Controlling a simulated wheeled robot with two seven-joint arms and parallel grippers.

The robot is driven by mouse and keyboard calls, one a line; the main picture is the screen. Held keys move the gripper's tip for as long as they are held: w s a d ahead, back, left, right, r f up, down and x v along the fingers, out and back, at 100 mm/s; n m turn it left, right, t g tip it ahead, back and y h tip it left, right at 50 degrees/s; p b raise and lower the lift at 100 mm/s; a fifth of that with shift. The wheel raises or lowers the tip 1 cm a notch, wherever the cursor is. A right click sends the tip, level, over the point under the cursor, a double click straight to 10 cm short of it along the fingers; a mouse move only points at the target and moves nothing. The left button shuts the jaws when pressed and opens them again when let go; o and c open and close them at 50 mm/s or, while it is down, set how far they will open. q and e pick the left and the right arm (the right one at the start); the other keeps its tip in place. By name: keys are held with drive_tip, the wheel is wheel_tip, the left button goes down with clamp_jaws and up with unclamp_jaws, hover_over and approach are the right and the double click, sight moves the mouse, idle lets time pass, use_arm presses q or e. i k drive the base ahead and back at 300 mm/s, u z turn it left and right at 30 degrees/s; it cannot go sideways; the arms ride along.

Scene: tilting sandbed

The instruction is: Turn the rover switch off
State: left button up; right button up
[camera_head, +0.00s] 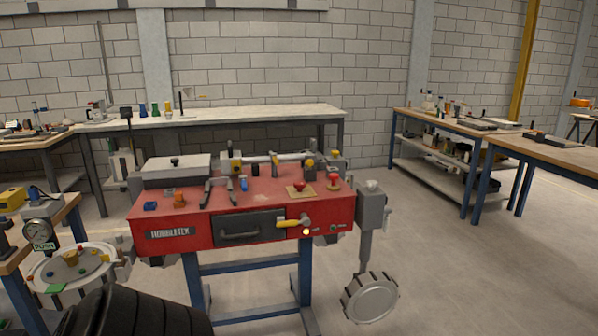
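A red machine bench (275,236) with a dark lettered nameplate stands in the middle on a blue frame. Its front has a grey drawer with a handle (240,234), a yellow-handled lever (290,223) lying roughly level, and a small glowing yellow spot (306,231) below the lever. Two red knobs show on its top, one on a tan plate (299,187) and one at the right (333,180). I cannot tell which part is the rover switch, or its position. Neither gripper is in view.
A grey box on a post (372,208) stands at the bench's right, above a grey toothed wheel (369,298). A gauge (40,234) and a round plate with small coloured pieces (72,266) are at left. Workbenches line the back and right. The floor at right is clear.

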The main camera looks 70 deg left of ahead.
sight(299, 185)
drive_tip(key=u, duration=1)
drive_tip(key=i, duration=1.4)
drive_tip(key=u, duration=1.35)
